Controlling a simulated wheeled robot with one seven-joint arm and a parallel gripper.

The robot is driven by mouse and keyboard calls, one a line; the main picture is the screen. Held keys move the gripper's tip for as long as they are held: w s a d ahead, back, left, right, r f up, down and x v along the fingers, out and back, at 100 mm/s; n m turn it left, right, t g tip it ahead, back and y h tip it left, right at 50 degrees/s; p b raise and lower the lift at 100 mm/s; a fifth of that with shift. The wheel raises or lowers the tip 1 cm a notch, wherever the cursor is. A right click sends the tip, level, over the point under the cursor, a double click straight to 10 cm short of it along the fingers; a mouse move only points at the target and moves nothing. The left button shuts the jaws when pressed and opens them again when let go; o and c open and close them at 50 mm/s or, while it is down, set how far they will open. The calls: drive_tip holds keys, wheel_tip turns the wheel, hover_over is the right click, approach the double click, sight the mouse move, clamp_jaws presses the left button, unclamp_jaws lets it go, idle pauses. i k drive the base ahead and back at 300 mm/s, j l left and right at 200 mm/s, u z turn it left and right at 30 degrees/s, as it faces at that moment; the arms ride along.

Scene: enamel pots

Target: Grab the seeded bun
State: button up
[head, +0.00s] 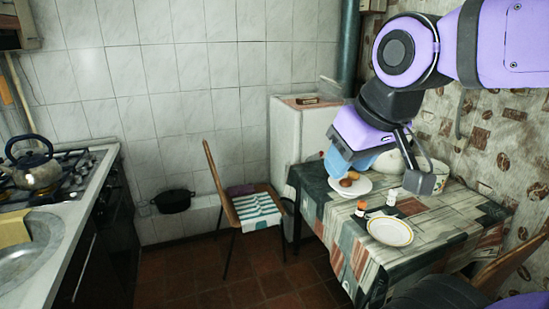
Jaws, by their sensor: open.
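Two small round brown items (348,180) lie on a white plate (363,188) toward the far left part of the table. They look like buns or similar food. They are too small for me to see seeds, so I cannot tell which is the seeded bun. My gripper (388,174) is open above the table, with its fingers spread wide. One finger is at the right, near the white pot, and the other side is close to the plate. I see nothing held between the fingers. My arm partly covers the area behind the plate.
The table (450,232) has a patterned cloth. A second, empty plate (390,232) is nearer, with an orange-topped shaker (361,207) and a white one (392,197) beside it. A white pot (436,170) stands behind my gripper. A chair (252,210) is left of the table.

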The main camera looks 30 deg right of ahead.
sight(353, 176)
drive_tip(key=i+j+z, duration=0.1)
drive_tip(key=i+z, duration=0.3)
drive_tip(key=i+j+z, duration=0.4)
drive_tip(key=i, duration=0.2)
drive_tip(key=i+j+z, duration=0.8)
drive_tip(key=z, duration=0.2)
drive_tip(key=i+j+z, duration=0.25)
drive_tip(key=j, duration=0.2)
drive_tip(key=j+z, duration=0.3)
drive_tip(key=i+j+z, duration=0.1)
drive_tip(key=j+z, duration=0.2)
drive_tip(key=j, duration=0.1)
